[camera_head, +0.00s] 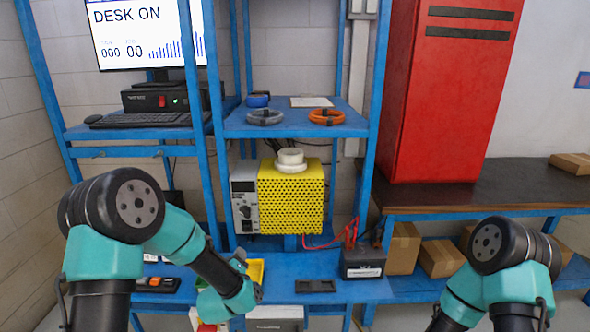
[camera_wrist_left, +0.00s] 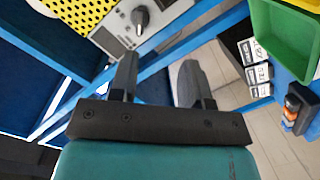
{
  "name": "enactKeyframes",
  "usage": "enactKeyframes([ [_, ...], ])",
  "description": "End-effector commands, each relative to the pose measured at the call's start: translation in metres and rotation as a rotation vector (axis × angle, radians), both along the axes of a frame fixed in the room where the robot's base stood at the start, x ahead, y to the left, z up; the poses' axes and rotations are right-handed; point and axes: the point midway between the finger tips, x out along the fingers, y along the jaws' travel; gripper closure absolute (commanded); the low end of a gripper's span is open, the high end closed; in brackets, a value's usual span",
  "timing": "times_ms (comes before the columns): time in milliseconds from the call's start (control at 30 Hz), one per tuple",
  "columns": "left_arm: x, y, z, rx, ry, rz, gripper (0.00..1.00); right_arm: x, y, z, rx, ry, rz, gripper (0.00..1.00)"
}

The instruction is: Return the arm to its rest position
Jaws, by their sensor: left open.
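My left arm (camera_head: 208,272) reaches from the left over the blue bench, its wrist low in front of the yellow perforated unit (camera_head: 291,196). In the left wrist view my left gripper (camera_wrist_left: 157,80) is open, its two dark fingers spread with nothing between them. The grey control panel with a black knob (camera_wrist_left: 140,17) shows beyond the fingers. My right arm (camera_head: 503,268) is folded at the lower right; its gripper is outside the picture.
A green bin (camera_wrist_left: 283,40) is near the left gripper's right side. A black battery-like box (camera_head: 362,262) with red leads stands on the bench. Blue uprights (camera_head: 366,130) frame the shelf. A red cabinet (camera_head: 448,95) stands right. The front bench middle is fairly clear.

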Motion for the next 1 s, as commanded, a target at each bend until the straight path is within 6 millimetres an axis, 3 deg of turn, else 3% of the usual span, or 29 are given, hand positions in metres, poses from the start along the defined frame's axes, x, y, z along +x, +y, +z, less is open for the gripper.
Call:
enactKeyframes([
  [167, -0.037, 0.002, -0.081, 0.07, 0.275, -0.106, 0.56, 0.0, 0.0, 0.0, 0.0, 0.0, 0.0, 0.45],
  [267, -0.071, 0.002, -0.131, 0.111, 0.459, -0.193, 0.56, 0.0, 0.0, 0.0, 0.0, 0.0, 0.0, 0.45],
  [500, -0.179, 0.0, -0.224, 0.164, 0.878, -0.439, 0.56, 0.0, 0.0, 0.0, 0.0, 0.0, 0.0, 0.45],
  [600, -0.228, -0.001, -0.248, 0.167, 1.032, -0.55, 0.56, 0.0, 0.0, 0.0, 0.0, 0.0, 0.0, 0.45],
  [733, -0.277, -0.002, -0.264, 0.161, 1.171, -0.666, 0.56, 0.0, 0.0, 0.0, 0.0, 0.0, 0.0, 0.45],
  [833, -0.295, -0.003, -0.268, 0.157, 1.221, -0.714, 0.56, 0.0, 0.0, 0.0, 0.0, 0.0, 0.0, 0.45],
  [1000, -0.3, -0.003, -0.269, 0.157, 1.233, -0.727, 0.56, 0.0, 0.0, 0.0, 0.0, 0.0, 0.0, 0.45],
])
